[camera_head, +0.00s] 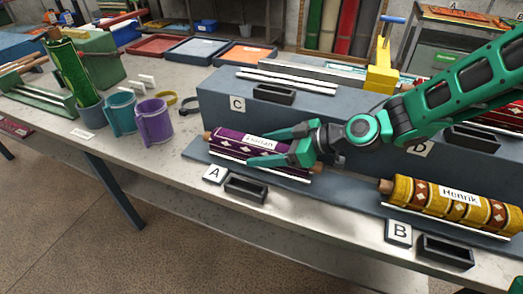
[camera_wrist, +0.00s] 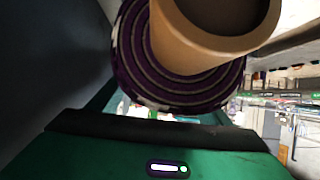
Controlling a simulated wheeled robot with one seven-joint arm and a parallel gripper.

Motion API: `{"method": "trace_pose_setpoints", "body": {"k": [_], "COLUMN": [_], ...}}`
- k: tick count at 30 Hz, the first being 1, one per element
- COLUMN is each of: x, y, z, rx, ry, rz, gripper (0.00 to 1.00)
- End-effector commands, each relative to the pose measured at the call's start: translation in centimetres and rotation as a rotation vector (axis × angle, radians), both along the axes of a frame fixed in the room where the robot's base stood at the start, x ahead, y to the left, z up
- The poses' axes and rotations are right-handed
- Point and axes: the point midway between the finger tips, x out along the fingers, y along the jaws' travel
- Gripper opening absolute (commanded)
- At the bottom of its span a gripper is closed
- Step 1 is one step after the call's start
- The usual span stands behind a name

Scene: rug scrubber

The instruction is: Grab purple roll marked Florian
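The purple roll (camera_head: 228,141) has white diamonds, a brown core and a name label partly covered by my finger; the visible letters fit "Florian". It lies on the low grey ledge behind the sign A (camera_head: 215,174). My gripper (camera_head: 262,148) reaches in from the right, its two green fingers spread on either side of the roll's label. In the wrist view, the purple roll (camera_wrist: 135,60) is seen end-on, very close, its brown core at the top. Finger contact with the roll cannot be made out.
Small black trays (camera_head: 246,188) stand in front. The grey raised block (camera_head: 220,105) rises behind the roll. Purple (camera_head: 153,122) and teal (camera_head: 121,114) mugs stand left.

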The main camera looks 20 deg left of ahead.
Motion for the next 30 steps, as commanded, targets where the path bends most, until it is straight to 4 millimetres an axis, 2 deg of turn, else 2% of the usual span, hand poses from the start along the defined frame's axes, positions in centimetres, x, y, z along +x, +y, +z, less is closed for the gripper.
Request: {"method": "trace_pose_setpoints", "body": {"k": [1, 6, 7, 17, 20, 25, 30], "x": [0.0, 0.0, 0.0, 0.1, 0.1, 0.1, -3.3], "y": [0.0, 0.0, 0.0, 0.0, 0.0, 0.0, 2.3], "z": [0.0, 0.0, 0.1, 0.6, 1.6, 4.6, 6.6], "rx": [0.0, 0.0, 0.002, 0.002, 0.002, 0.002, 0.002], "ry": [0.0, 0.0, -0.002, -0.003, -0.005, -0.008, -0.006], "rz": [0.0, -0.001, 0.0, -0.001, 0.0, 0.0, 0.006], "gripper": [0.58, 0.18, 0.13, 0.13, 0.13, 0.13, 0.13]}}
